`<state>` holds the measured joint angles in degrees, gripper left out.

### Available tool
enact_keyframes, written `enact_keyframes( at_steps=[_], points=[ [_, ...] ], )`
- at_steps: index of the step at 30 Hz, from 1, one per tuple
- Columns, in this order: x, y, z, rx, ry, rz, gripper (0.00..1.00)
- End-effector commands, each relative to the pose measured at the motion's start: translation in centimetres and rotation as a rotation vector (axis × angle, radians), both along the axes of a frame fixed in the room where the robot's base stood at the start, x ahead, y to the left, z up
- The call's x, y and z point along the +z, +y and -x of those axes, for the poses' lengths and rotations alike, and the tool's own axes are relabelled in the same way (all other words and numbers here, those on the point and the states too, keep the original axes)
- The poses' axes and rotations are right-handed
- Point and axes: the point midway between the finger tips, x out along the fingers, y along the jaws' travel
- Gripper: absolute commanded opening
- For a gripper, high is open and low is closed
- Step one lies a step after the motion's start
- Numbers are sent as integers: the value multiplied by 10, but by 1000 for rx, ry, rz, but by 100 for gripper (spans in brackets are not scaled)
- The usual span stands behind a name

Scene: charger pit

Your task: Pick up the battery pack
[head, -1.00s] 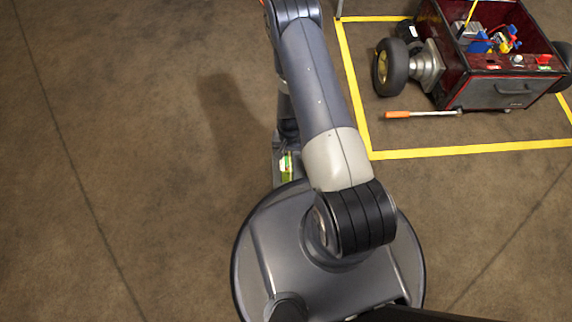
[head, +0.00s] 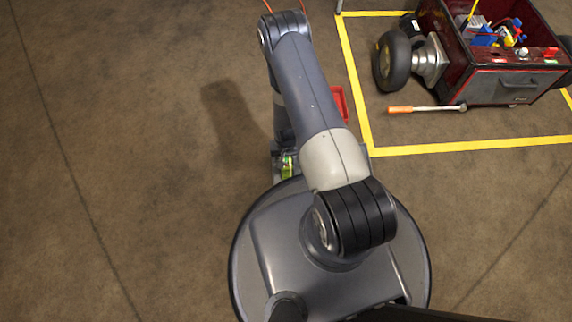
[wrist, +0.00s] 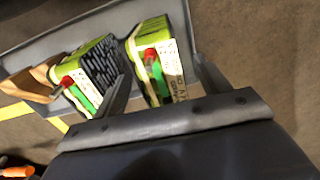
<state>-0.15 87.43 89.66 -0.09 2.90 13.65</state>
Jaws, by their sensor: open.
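A green battery pack (wrist: 158,62) with a white label and a red-and-green end stands in a grey tray (wrist: 212,72) in the wrist view. A second similar pack (wrist: 88,75) is beside it on the left. My gripper (wrist: 160,75) is open, with one finger on each side of the right-hand pack's near end. I cannot tell whether the fingers touch it. In the head view, a small green and yellow part of a pack (head: 287,166) shows beside my arm, which hides most of the gripper.
Brown box-like pieces (wrist: 30,85) lie at the tray's left. A red cart (head: 500,85) with loose parts and wheels stands inside yellow floor tape (head: 470,147). An orange-handled tool (head: 425,109) lies before it. A red bin (head: 341,103) is partly behind my arm. Floor at left is clear.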

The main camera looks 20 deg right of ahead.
Motion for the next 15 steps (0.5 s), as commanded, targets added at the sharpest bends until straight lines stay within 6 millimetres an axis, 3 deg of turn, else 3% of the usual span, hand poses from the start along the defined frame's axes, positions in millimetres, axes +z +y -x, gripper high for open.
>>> enact_keyframes(
  at_steps=[1,3,11,15],
  points=[
    [-14,0,1,0,2,0,71],
    [-20,0,0,0,0,0,71],
    [-20,0,0,0,0,0,70],
    [-20,0,0,0,0,0,59]
  ],
)
